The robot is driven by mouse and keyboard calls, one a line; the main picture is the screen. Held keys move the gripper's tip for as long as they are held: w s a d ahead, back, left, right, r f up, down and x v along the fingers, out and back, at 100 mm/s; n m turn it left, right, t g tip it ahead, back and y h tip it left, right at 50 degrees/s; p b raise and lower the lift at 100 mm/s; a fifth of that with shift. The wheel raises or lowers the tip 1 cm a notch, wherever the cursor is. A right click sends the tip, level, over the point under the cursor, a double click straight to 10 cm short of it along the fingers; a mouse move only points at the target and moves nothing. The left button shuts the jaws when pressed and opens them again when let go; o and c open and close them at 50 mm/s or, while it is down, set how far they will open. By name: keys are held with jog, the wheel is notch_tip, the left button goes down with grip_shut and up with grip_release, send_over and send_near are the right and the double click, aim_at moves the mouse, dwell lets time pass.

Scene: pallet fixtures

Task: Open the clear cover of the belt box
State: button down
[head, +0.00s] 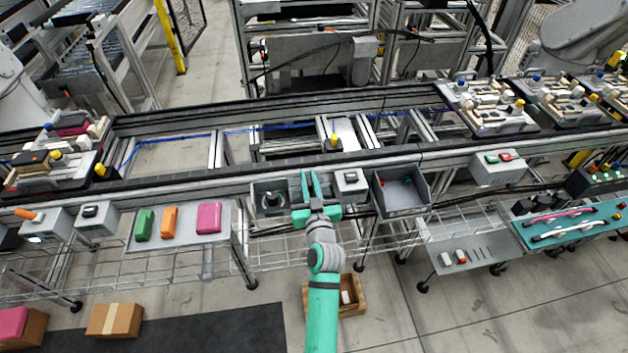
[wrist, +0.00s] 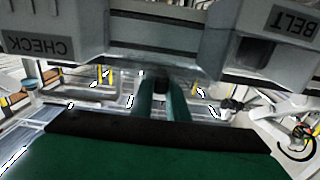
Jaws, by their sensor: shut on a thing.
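The belt box (head: 270,195) is a grey box with a dark round knob, on the front of the conveyor rail. Its label plate (wrist: 292,20), reading BELT upside down, shows at the upper right of the wrist view. My gripper (head: 311,178) is just right of the box. In the wrist view my gripper (wrist: 164,90) has its two green fingers close together around a small dark piece, seemingly the edge or tab of the clear cover. The cover itself is barely visible, and its angle cannot be told.
The check box (head: 350,181) with a black switch is close on the right of my gripper, and an open grey bin (head: 402,192) lies beyond it. A shelf with green, orange and pink blocks (head: 208,218) is at the left. A wooden crate (head: 350,297) stands on the floor below.

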jog(key=shift+d+f, duration=0.1)
jog(key=shift+d, duration=0.15)
jog(key=c, duration=1.7)
grip_release()
jog(key=shift+a, duration=0.1)
jog(key=v, duration=1)
jog(key=shift+s, duration=0.35)
